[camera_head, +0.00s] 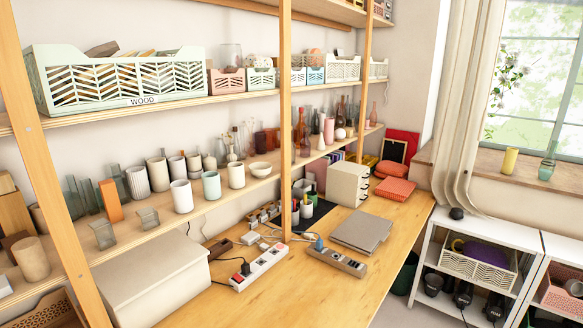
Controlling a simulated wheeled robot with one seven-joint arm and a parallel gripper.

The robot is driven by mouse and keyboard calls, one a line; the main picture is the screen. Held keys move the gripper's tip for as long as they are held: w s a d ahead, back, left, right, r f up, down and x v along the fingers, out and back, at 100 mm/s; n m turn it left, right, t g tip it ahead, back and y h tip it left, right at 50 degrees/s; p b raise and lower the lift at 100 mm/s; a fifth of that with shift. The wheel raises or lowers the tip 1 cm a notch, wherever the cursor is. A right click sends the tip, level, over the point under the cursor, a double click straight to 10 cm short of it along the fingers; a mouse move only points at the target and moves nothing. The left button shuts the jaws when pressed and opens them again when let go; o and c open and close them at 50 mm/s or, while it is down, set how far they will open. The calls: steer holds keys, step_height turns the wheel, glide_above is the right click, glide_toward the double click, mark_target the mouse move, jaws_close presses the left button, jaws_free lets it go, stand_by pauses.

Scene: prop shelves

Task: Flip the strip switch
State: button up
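A white power strip (262,264) lies on the wooden tabletop, slanting from lower left to upper right. A small red spot, which looks like its switch (240,279), shows near its lower left end. A black plug sits by that end. A second strip, grey-brown (342,263), lies to the right, with a blue plug (319,244) at its left end. Whether either switch is on or off is too small to tell. My gripper is not in view.
A large lidded box (150,280) stands left of the strips. A closed grey laptop or folder (362,230) lies behind the second strip. A wooden post (286,120) rises behind the white strip. The tabletop (330,300) in front is clear.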

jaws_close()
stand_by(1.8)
